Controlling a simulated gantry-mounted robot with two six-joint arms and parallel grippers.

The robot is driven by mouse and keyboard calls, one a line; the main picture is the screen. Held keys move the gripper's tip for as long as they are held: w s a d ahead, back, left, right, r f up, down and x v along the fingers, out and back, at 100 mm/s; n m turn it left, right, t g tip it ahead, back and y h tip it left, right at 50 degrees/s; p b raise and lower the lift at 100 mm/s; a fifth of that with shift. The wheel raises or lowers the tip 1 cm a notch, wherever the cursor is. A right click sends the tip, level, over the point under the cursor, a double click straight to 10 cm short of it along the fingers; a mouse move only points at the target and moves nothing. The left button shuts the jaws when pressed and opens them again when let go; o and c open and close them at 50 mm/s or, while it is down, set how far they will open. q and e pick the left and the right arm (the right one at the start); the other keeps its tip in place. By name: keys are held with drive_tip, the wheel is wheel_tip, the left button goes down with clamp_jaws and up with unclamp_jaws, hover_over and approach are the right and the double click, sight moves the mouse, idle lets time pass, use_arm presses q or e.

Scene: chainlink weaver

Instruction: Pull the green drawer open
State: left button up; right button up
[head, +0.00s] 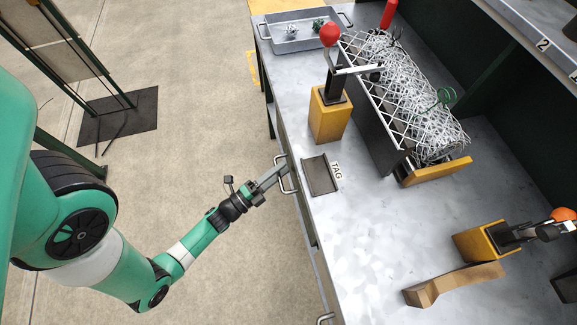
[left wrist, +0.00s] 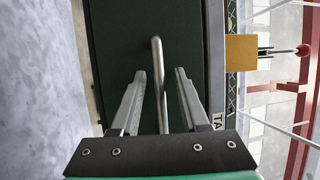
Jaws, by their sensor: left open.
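The drawer front shows as a dark green panel (left wrist: 112,50) in the left wrist view. A vertical metal bar handle (left wrist: 157,60) stands out from it. In the head view the same handle (head: 292,185) sits on the bench's left side, and the drawer front is mostly hidden by the steep angle. My left gripper (head: 277,171) is at this handle. In the left wrist view its two fingers (left wrist: 160,82) are open, one on each side of the bar, with gaps showing. My right gripper is not in view.
A metal bench top (head: 375,235) lies right of the handle. It carries yellow clamp blocks (head: 330,118), a wire mesh roll (head: 415,105), a tagged dark tray (head: 320,175) and a grey tray (head: 290,45). Another handle (head: 326,319) is lower on the bench side.

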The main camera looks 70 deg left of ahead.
use_arm(q)
drive_tip(key=shift+s+f, duration=0.1)
drive_tip(key=shift+s, duration=0.2)
drive_tip(key=shift+c, duration=0.3)
clamp_jaws()
idle(0.8)
